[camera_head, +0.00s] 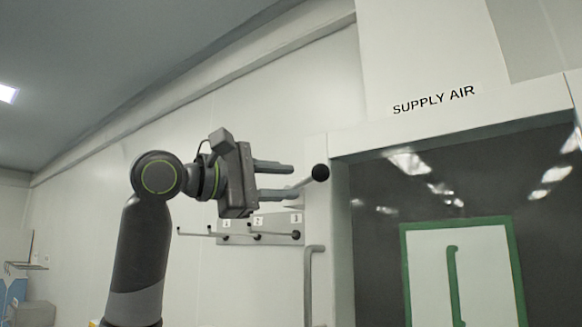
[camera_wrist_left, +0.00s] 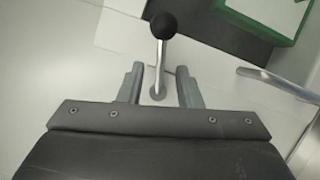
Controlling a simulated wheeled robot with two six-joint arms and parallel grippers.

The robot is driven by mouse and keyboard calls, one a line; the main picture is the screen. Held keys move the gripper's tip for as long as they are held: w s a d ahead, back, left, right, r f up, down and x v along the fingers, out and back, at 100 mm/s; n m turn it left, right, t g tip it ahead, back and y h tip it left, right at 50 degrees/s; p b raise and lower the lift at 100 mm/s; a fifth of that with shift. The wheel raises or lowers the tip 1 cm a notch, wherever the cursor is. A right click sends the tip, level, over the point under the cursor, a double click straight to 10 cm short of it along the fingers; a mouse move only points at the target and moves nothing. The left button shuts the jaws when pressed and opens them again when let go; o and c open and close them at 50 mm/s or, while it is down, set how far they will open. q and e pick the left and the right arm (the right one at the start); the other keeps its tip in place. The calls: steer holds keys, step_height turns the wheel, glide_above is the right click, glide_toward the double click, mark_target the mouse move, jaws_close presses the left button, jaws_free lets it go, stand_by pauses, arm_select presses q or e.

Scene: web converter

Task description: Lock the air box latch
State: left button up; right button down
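The latch is a metal lever with a black ball knob (camera_head: 320,172) at the left edge of the air box (camera_head: 340,210), below the "SUPPLY AIR" label. The ball knob (camera_wrist_left: 164,25) also shows in the left wrist view, with its rod (camera_wrist_left: 161,62) running down to a round pivot. My left gripper (camera_head: 291,180) is open, its fingers pointing right toward the lever. In the left wrist view the gripper (camera_wrist_left: 160,80) has one finger on each side of the rod, with gaps; the knob lies beyond the fingertips. My right gripper is not in view.
A vertical metal handle (camera_head: 309,285) stands below the lever. A rack of numbered hooks (camera_head: 258,230) is on the wall behind my gripper. The dark glass panel (camera_head: 375,250) has a green-framed white panel (camera_head: 480,270) to the right.

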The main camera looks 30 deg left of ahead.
mark_target(304, 182)
arm_select(q)
steer(key=shift+p+x, duration=0.3)
steer(key=shift+x, duration=0.95)
steer(key=shift+s, duration=0.15)
steer(key=shift+a, duration=0.1)
steer(key=shift+c, duration=0.9)
jaws_close()
